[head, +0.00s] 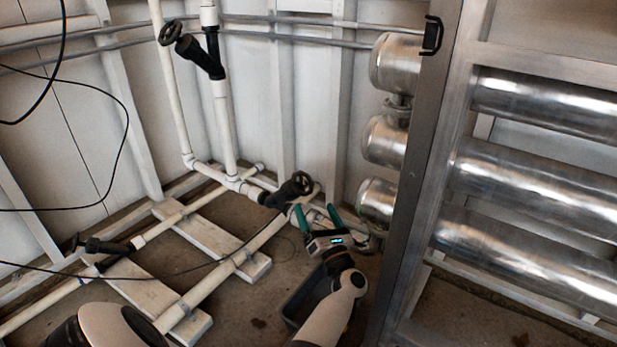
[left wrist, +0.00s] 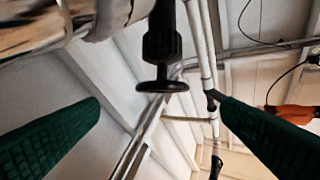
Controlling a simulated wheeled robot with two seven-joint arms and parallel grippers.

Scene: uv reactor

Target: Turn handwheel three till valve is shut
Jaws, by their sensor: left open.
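A black handwheel (head: 300,183) sits on a black valve in the white pipework near the wall, in the middle of the head view. My left gripper (head: 317,211) has green fingers spread apart, just below and right of this wheel. In the left wrist view, a dark handwheel (left wrist: 162,87) shows nearly edge-on below its black valve body (left wrist: 161,45). It appears between the spread fingers (left wrist: 160,101), with clear space to both. Other black handwheels are at the top left (head: 171,32) and lower left (head: 78,242). No number marks are readable. My right gripper is not visible.
Shiny metal cylinders (head: 540,180) and a grey upright post (head: 415,170) stand close on the right. White pipes (head: 205,285) run low across the floor on pale blocks (head: 215,240). A dark grey bin (head: 302,300) is below my left gripper. Black cables hang at left.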

